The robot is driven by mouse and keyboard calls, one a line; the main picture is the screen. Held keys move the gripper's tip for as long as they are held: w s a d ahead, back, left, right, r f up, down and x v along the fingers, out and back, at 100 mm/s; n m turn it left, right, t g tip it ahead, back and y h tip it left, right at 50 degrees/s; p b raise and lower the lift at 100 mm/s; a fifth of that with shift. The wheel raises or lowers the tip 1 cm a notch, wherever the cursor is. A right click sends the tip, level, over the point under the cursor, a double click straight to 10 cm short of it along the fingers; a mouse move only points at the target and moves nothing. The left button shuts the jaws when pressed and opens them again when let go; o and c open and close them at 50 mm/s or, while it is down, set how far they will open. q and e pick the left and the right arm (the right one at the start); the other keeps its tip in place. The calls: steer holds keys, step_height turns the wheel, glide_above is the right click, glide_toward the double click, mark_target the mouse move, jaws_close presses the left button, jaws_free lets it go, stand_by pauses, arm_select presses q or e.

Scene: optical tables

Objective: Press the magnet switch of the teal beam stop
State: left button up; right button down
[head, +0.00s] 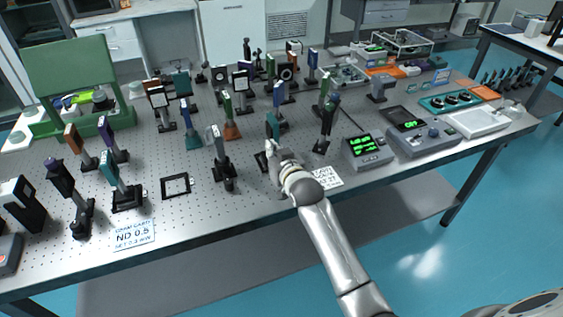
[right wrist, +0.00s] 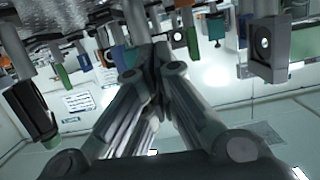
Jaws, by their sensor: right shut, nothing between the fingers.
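A teal plate on a post (head: 272,124), which looks like the teal beam stop, stands near the front middle of the optical table. My right gripper (head: 271,148) is in front of it and hides its lower part; a dark base (head: 261,161) shows just left of the fingers. I cannot tell whether the fingers touch the stop or its switch. In the right wrist view the right fingers (right wrist: 150,52) are together with nothing between them. Other teal plates stand at the left front (head: 108,170) and further back (head: 181,83). My left gripper is not in view.
A dark post mount (head: 222,165) stands close left of the gripper, and another (head: 326,125) to the right. A lit meter (head: 367,149) and a white label card (head: 326,178) are at the right. A flat black frame (head: 176,186) lies on the table (head: 205,215).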

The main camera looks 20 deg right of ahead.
steer(key=b+v, duration=0.1)
steer(key=v, duration=0.8)
steer(key=shift+f, duration=0.35)
steer(key=shift+s+a, duration=0.15)
steer(key=shift+a, duration=0.05)
